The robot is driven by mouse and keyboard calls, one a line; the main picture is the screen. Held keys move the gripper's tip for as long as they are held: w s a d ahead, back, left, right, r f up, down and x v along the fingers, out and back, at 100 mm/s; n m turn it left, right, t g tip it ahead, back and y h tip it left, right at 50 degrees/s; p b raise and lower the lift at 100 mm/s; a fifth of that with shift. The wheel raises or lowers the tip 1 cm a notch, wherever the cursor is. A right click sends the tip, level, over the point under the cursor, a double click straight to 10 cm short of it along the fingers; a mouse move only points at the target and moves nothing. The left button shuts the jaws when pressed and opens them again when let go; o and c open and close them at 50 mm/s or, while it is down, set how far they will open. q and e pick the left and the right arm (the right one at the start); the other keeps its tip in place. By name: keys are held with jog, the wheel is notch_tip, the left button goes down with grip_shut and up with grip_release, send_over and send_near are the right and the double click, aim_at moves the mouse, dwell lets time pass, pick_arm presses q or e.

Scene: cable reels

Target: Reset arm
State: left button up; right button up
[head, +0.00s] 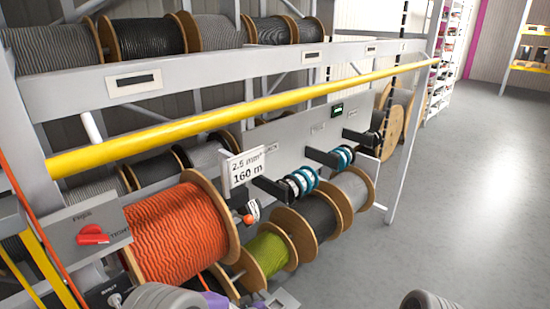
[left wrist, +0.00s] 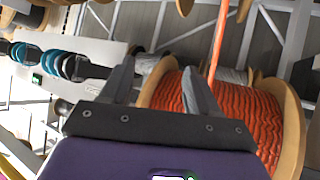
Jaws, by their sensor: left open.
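My left gripper (left wrist: 158,72) is open in the left wrist view, with its two grey fingers apart and nothing visible between them. The orange cable reel (left wrist: 245,108) lies beyond the fingers there; the right finger overlaps it in the picture, and I cannot tell any contact. In the head view, my left arm's grey and purple links show at the bottom edge, below the orange reel (head: 178,232). A grey rounded part of mine shows at the bottom right; my right gripper is not in view.
A yellow bar (head: 250,110) crosses the rack. A red switch (head: 92,235) is at left. A "160 m" sign (head: 246,171) stands beside the orange reel. Green (head: 266,253) and black reels (head: 314,213) sit right of it. Open grey floor (head: 470,190) fills the right.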

pick_arm(q)
jog(key=s+a+f+g+h+b, duration=0.1)
jog(key=s+f+g+b, duration=0.1)
jog(key=s+f, duration=0.35)
jog(key=s+a+f+m+g+h+b, duration=0.1)
jog(key=s+f+b, duration=0.1)
jog(key=f, duration=0.7)
jog(key=s+f+g+h+b, duration=0.2)
jog(key=s+f, duration=0.2)
jog(key=f, duration=0.4)
jog(key=s+f+g+h+b, duration=0.1)
jog(key=s+f+g+b, duration=0.1)
jog(key=s+f, duration=0.2)
jog(key=s+d+f+m+g+h+b, duration=0.1)
jog(key=s+f, duration=0.4)
jog(key=s, duration=0.6)
jog(key=shift+f+g+h+b, duration=0.15)
jog(key=shift+g+h+b, duration=0.45)
jog(key=shift+g+b, duration=0.5)
